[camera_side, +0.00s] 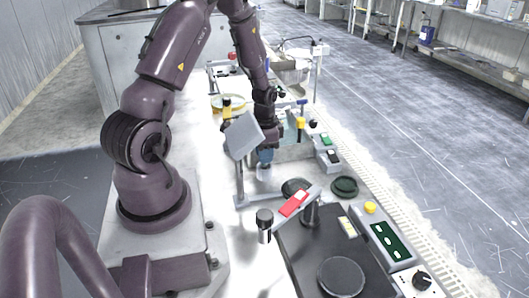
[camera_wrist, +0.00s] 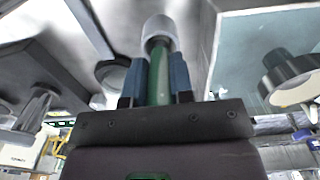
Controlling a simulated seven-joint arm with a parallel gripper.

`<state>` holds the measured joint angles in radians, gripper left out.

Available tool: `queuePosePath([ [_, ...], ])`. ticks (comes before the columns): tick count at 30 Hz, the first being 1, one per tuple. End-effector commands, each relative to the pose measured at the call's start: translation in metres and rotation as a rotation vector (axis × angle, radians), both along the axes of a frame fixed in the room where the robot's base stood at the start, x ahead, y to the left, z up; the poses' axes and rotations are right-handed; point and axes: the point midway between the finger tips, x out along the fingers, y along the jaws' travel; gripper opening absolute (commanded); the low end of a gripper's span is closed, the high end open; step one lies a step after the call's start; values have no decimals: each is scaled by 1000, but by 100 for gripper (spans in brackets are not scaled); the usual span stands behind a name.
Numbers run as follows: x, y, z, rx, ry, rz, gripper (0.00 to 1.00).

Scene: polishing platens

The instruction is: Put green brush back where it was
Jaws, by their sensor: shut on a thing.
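In the wrist view, the green brush (camera_wrist: 159,78) stands between the two blue fingers of my gripper (camera_wrist: 158,72). Its green handle is clasped and its pale round head (camera_wrist: 160,32) points away from my wrist. In the side view, my gripper (camera_side: 265,155) points down beyond the grey tilted panel. A pale brush head (camera_side: 263,173) shows just below the fingers. Most of the green handle is hidden there by the fingers. I cannot tell whether the head touches the surface below.
A grey tilted panel (camera_side: 243,135) on a post stands close beside my gripper. In front are an arm with a red label (camera_side: 293,204), a dark round platen (camera_side: 342,277) and a control box (camera_side: 388,240). A yellow-rimmed dish (camera_side: 228,102) stands behind. The pale bench left of the post is clear.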

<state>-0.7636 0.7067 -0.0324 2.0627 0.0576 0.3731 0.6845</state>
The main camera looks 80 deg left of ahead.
Motion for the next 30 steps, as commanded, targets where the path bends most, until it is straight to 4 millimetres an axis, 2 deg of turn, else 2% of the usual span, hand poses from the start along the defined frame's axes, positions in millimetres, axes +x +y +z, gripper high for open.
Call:
queuePosePath([
  [9,0,0,-3,0,0,-1,0],
  [10,0,0,-3,0,0,-1,24],
  [13,0,0,-2,0,0,-1,47],
  [23,0,0,1,1,-1,-1,47],
  [26,1,1,11,2,-2,-1,47],
  [30,1,1,38,5,-5,-1,47],
])
